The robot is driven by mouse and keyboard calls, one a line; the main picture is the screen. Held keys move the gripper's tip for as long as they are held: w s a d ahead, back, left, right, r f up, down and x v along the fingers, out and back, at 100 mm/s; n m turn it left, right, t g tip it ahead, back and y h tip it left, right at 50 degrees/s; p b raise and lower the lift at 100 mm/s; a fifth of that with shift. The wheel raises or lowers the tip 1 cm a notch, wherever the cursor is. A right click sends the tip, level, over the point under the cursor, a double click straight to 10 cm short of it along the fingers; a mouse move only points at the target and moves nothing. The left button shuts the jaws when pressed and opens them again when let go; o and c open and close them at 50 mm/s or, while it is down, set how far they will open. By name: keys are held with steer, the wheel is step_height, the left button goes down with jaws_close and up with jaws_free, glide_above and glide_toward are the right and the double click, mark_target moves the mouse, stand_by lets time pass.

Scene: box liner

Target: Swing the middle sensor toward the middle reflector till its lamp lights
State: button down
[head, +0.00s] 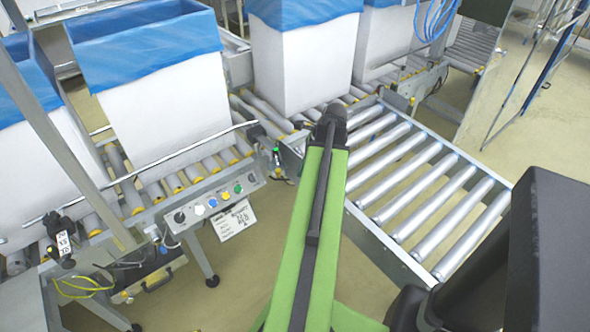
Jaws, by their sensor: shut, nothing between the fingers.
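A small dark sensor-like device (276,155) with a green light stands at the conveyor's edge, just left of my arm's far end. Another black device (60,238) with a white label is mounted on the rail at the far left. I cannot tell which one is the middle sensor, and I cannot make out the middle reflector. My green arm reaches up the middle of the head view and ends in a dark joint near the conveyor. My gripper is not seen; the arm's far end hides what is beyond it.
White boxes with blue liners, such as the middle one (306,65), stand on the roller conveyor. A control panel (212,203) with coloured buttons is on the near rail. A bare roller section (425,185) lies to the right. Yellow cable (85,288) hangs at lower left.

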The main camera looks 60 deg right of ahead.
steer(key=p+v, duration=0.7)
steer(key=v, duration=0.2)
steer(key=shift+a+r, duration=0.2)
steer(key=shift+r, duration=0.1)
steer(key=shift+w, duration=0.1)
steer(key=w+a+r+n+g+y+p, duration=0.25)
steer(key=w+a+n, duration=0.45)
steer(key=w+a, duration=1.6)
steer(key=w+a+r+n+h+p, duration=0.1)
steer(key=w+a+n+h+p, duration=0.1)
steer(key=a+n, duration=0.9)
steer(key=w+a+r+n+g+h+p, duration=0.1)
steer(key=w+a+n, duration=0.3)
steer(key=a+n, duration=0.8)
steer(key=shift+a+h+p, duration=0.4)
steer(key=shift+a+h, duration=0.35)
steer(key=shift+a, duration=2)
